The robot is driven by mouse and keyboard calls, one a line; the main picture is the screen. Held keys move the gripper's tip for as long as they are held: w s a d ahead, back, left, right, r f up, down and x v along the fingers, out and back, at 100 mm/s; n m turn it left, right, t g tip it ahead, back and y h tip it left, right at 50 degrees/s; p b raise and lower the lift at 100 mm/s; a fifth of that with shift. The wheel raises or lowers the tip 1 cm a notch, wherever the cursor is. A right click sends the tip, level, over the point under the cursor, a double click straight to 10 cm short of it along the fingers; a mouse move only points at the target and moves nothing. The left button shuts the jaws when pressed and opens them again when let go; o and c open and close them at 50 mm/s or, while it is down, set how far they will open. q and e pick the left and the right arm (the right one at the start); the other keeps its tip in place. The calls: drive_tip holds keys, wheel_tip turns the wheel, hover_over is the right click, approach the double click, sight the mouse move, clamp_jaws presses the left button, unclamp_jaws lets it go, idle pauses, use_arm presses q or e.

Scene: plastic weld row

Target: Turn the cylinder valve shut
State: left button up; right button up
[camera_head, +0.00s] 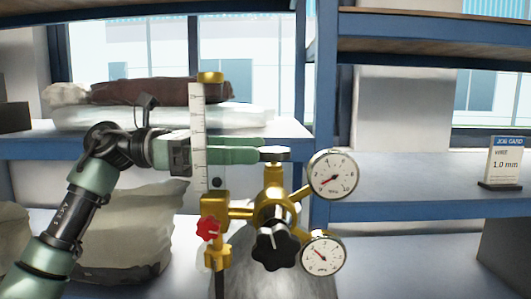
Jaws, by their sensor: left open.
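A brass regulator assembly (273,207) sits in front of a grey cylinder (237,262). A dark, flat-topped valve knob (275,154) sits at the top of the brass stem. A black star-shaped knob (272,249) faces me lower down, and a smaller red knob (208,228) is at the left. My left gripper (262,149) is open and reaches in from the left, level with the top knob. Its green fingertips end at that knob's left side; I cannot tell whether they touch it. The scaled tube partly covers the gripper. My right gripper is not in view.
Two round gauges (333,174) (323,255) stick out on the right of the regulator. An upright white scaled tube (199,135) with a brass cap stands on its left. Behind are blue shelves (420,210), sacks (160,92) and a job card (505,156).

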sight(290, 149)
use_arm(q)
drive_tip(key=d+p, duration=0.1)
drive_tip(key=d, duration=0.2)
drive_tip(key=d+p, duration=0.2)
drive_tip(key=d, duration=0.2)
drive_tip(key=shift+s+d+r, duration=0.1)
drive_tip(key=shift+s+d, duration=0.05)
drive_tip(key=shift+s, duration=0.05)
drive_tip(key=shift+d, duration=0.35)
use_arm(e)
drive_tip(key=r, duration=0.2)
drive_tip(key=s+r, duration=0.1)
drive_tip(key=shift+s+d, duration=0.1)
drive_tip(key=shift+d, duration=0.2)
use_arm(q)
drive_tip(key=shift+a, duration=0.1)
drive_tip(key=c, duration=1.3)
drive_tip(key=shift+g, duration=0.3)
drive_tip(key=shift+c, duration=0.3)
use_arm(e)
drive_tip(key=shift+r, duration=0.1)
